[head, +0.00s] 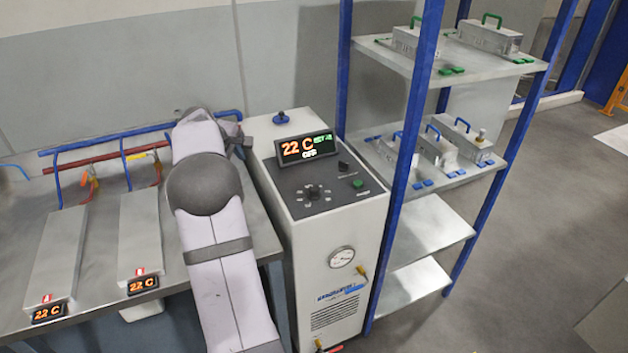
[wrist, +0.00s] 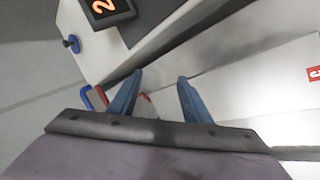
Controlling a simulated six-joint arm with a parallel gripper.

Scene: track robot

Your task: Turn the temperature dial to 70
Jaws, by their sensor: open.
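The temperature dial (head: 313,192) is a dark round knob with marks around it on the sloped top panel of a white unit (head: 340,235). The dial is small and its setting cannot be read. The unit's display (head: 306,147) reads 22 C in orange; part of it shows at the top of the wrist view (wrist: 110,10). My gripper (wrist: 160,78) is open and empty, with two blue fingers apart, to the left of the unit and away from the dial. In the head view the gripper is mostly hidden behind my arm. The dial is not in the wrist view.
A green button (head: 358,183) and a black switch (head: 343,167) are on the same panel. A blue knob (head: 281,118) stands at the unit's back. A blue-framed shelf (head: 425,230) stands close on the right. A bench (head: 95,225) with metal boxes and pipes is on the left.

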